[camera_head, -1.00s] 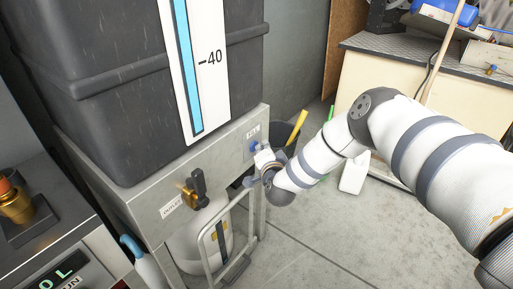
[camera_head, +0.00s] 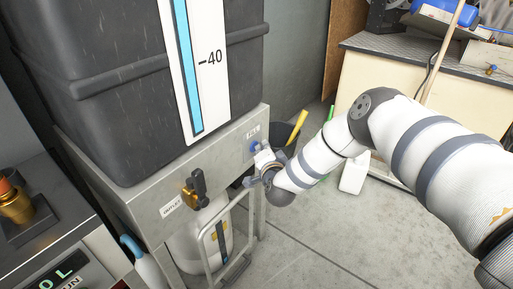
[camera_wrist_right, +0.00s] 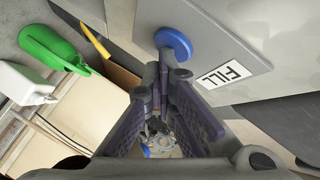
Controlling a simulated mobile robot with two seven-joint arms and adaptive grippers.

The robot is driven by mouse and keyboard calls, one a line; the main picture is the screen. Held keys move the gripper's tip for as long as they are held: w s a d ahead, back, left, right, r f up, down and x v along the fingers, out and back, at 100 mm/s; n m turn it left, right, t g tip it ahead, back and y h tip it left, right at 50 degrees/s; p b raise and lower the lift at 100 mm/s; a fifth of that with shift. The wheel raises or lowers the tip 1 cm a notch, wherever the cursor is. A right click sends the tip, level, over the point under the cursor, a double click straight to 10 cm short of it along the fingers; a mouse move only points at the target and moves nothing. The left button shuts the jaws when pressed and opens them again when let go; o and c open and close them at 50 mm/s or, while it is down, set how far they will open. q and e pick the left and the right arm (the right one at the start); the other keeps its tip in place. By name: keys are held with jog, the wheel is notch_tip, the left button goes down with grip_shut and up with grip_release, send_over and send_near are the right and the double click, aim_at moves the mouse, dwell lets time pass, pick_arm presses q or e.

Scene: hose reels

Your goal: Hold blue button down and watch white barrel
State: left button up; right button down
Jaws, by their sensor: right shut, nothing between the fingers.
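The blue button (camera_head: 254,147) is on the grey metal panel beside the FILL label. It also shows in the right wrist view (camera_wrist_right: 173,42) as a round blue disc. My right gripper (camera_head: 259,156) is shut and empty, its fingertips at the button. In the right wrist view the fingertips (camera_wrist_right: 163,66) overlap the button's lower edge; whether they press it is hard to tell. The white barrel (camera_head: 186,252) stands under the panel, partly hidden by the metal frame. A dark strip with some light blue (camera_head: 221,240) shows on its front. My left gripper is out of view.
A dark tank with a blue level gauge (camera_head: 184,70) marked 40 sits above. A brass outlet valve with a black handle (camera_head: 198,184) projects from the panel. A metal hand rail (camera_head: 225,212) stands before the barrel. A white container (camera_head: 353,176) stands on the floor at right.

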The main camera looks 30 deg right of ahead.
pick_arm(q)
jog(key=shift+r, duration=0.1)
pick_arm(e)
jog(key=shift+s, duration=0.1)
dwell(0.7)
pick_arm(q)
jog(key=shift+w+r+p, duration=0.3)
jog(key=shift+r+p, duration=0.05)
jog(key=shift+p, duration=0.2)
pick_arm(e)
jog(key=shift+s+d, duration=0.35)
jog(key=shift+s, duration=0.45)
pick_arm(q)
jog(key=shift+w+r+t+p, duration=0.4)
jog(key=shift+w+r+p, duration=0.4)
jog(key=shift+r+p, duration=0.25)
pick_arm(e)
jog(key=s, duration=0.1)
jog(key=s+d, duration=0.1)
jog(key=s, duration=0.1)
jog(key=s+d, duration=0.1)
jog(key=shift+s, duration=0.3)
